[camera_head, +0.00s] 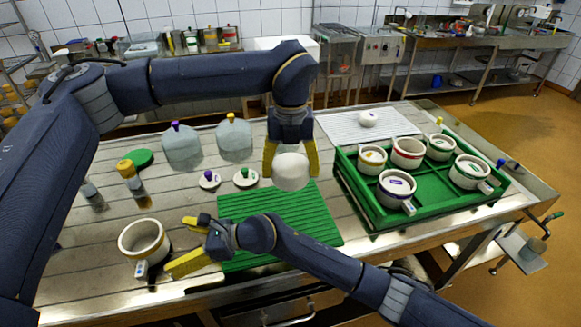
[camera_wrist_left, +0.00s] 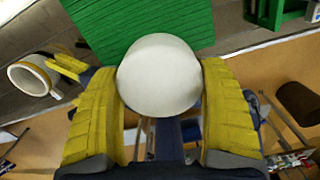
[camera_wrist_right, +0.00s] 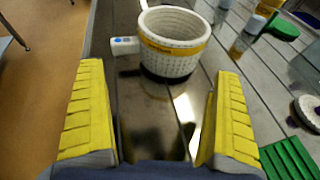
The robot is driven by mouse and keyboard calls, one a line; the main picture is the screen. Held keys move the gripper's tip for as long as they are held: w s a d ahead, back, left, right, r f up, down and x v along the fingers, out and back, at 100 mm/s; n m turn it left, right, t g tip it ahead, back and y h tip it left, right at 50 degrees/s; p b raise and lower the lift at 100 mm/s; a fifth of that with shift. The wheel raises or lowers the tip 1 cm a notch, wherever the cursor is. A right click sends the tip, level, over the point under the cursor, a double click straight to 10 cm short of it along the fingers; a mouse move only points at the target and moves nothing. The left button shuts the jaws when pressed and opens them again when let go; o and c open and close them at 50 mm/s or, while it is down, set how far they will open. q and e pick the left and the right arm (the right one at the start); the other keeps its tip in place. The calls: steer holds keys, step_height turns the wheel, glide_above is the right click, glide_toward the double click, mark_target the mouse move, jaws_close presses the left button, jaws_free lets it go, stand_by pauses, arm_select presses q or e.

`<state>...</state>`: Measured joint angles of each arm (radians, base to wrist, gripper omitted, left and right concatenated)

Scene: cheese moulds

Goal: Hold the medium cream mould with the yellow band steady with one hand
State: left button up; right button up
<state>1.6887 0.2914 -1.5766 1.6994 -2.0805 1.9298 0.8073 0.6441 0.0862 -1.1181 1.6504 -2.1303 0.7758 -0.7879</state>
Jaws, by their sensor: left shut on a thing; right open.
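The cream mould with the yellow band (camera_head: 157,251) stands upright and appears empty at the front left of the table, a small white tag with a blue mark on its front. It shows in the right wrist view (camera_wrist_right: 172,60), just beyond the fingertips, and in the left wrist view (camera_wrist_left: 31,80). My right gripper (camera_head: 178,246) is open and empty, beside the mould's right side with its fingers pointing at it, apart from it. My left gripper (camera_head: 291,174) is shut on a white ball (camera_head: 291,172), held above the green ribbed mat (camera_head: 300,227).
A green crate (camera_head: 376,213) with several moulds stands at the right. A white lump (camera_head: 368,118) lies on a white ribbed sheet (camera_head: 345,127) at the back.

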mark_target(158, 250)
steer(key=shift+s+a+f, duration=0.15)
steer(key=shift+a, duration=0.35)
steer(key=shift+x, duration=4.45)
jaws_close()
steer(key=c, duration=0.6)
jaws_free()
